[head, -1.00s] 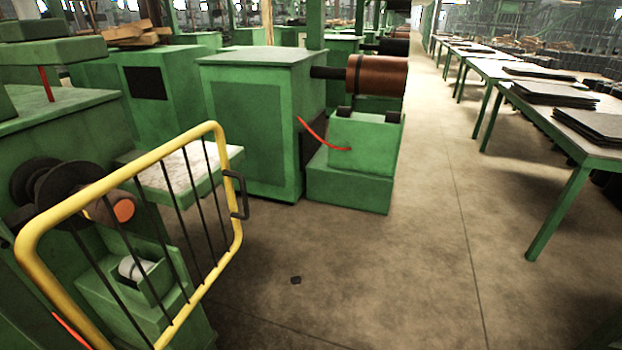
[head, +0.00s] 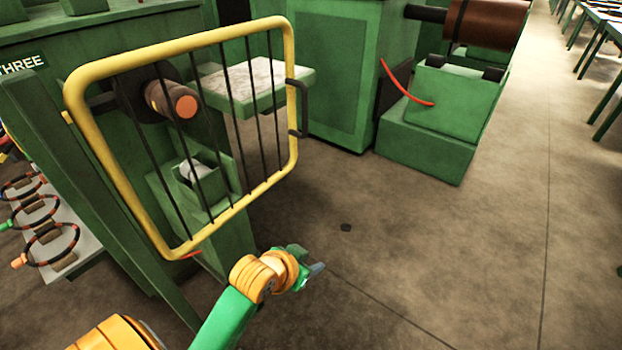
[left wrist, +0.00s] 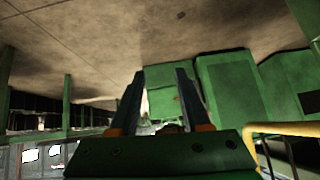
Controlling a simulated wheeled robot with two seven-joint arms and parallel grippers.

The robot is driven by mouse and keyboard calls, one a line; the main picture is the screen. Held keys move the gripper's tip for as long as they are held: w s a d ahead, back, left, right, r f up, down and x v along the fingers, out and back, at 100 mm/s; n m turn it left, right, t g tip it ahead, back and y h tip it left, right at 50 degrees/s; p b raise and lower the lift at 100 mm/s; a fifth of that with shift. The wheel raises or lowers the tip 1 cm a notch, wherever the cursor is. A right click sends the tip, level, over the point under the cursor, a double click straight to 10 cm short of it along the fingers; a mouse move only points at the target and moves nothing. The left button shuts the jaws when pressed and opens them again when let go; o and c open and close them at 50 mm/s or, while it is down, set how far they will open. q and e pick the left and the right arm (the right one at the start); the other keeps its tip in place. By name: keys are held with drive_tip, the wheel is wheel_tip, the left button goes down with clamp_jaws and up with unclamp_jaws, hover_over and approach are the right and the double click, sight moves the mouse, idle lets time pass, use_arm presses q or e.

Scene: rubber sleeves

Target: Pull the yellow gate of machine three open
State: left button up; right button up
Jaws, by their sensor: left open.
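The yellow gate (head: 292,110) of machine three is a rounded tube frame with thin black upright bars, standing in front of the machine's spindle in the head view. Its black handle (head: 303,108) is on the right upright. My left gripper (head: 318,270) is open and empty, below and slightly right of the handle, apart from the gate. In the left wrist view both fingers of the left gripper (left wrist: 160,78) are spread with nothing between them, and part of the yellow gate (left wrist: 290,128) shows at the lower right. My right gripper is not in view.
A green machine (head: 335,75) with a brown roller (head: 490,22) stands behind and right of the gate. Concrete floor (head: 430,250) is clear to the right, apart from a small dark piece (head: 346,227).

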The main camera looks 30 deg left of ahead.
sight(303, 108)
use_arm(q)
drive_tip(key=w+a+r+n+t, duration=0.1)
drive_tip(key=w+a+r+t, duration=0.2)
drive_tip(key=r, duration=0.5)
drive_tip(key=w+a+r+n+t+y, duration=0.1)
drive_tip(key=w+a+r+t, duration=0.2)
drive_tip(key=r, duration=0.6)
drive_tip(key=w+a+r+t+y, duration=0.1)
drive_tip(key=w+a+r+t, duration=0.2)
drive_tip(key=w+r, duration=0.3)
drive_tip(key=shift+w+a+r+n, duration=0.15)
drive_tip(key=shift+a+r, duration=0.15)
drive_tip(key=shift+r, duration=0.25)
drive_tip(key=shift+a+r+n, duration=0.1)
drive_tip(key=shift+a+r, duration=0.15)
drive_tip(key=shift+r, duration=0.35)
drive_tip(key=shift+w+a+r+n, duration=0.15)
drive_tip(key=shift+a+r, duration=0.15)
drive_tip(key=shift+r, duration=0.25)
drive_tip(key=w, duration=0.5)
drive_tip(key=shift+a+f+p, duration=0.1)
drive_tip(key=shift+a+p, duration=0.1)
drive_tip(key=shift+p, duration=0.1)
drive_tip(key=shift+w+a, duration=0.1)
drive_tip(key=shift+w, duration=0.65)
clamp_jaws()
drive_tip(key=shift+f, duration=0.1)
